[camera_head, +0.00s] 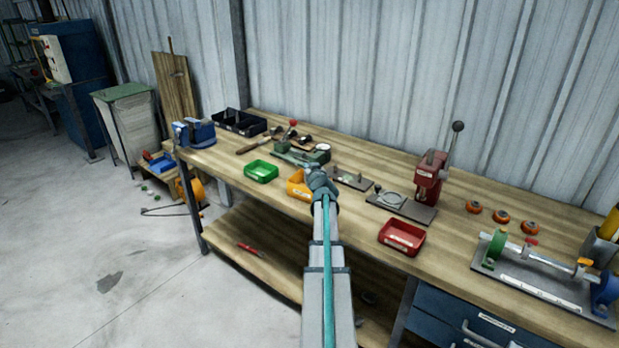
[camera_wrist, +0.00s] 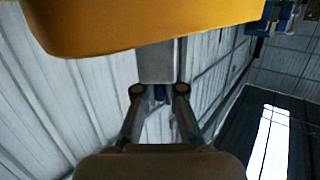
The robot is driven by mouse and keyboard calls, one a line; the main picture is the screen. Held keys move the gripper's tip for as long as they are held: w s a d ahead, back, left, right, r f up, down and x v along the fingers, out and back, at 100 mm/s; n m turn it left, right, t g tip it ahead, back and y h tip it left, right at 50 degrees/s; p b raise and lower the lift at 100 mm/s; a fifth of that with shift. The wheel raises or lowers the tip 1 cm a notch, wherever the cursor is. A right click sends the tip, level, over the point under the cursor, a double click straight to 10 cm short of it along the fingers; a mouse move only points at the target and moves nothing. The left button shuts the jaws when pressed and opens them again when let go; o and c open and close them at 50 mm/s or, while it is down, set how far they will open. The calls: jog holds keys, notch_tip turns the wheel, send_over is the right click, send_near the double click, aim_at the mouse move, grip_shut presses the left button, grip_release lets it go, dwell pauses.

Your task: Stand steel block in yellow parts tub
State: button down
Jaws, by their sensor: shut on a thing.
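The yellow parts tub (camera_head: 298,187) stands on the workbench, partly hidden behind my arm in the head view. In the wrist view the tub (camera_wrist: 150,25) fills the top of the picture, close to the camera. The grey steel block (camera_wrist: 158,62) is held between the two fingertips of my gripper (camera_wrist: 160,92). The tub's edge cuts off the block's far end, so I cannot tell whether it touches the tub or its floor. In the head view my gripper (camera_head: 313,170) is at the tub, and the block cannot be made out there.
A green tub (camera_head: 261,172) stands left of the yellow one, and a red tub (camera_head: 402,237) stands to the right. Behind are a green fixture (camera_head: 302,155) and a flat plate fixture (camera_head: 350,179). A red lever press (camera_head: 430,178) stands farther right.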

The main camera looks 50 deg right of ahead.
jog(key=shift+f, duration=1.7)
jog(key=shift+f+b, duration=0.15)
jog(key=shift+b, duration=0.25)
jog(key=c, duration=1.3)
grip_release()
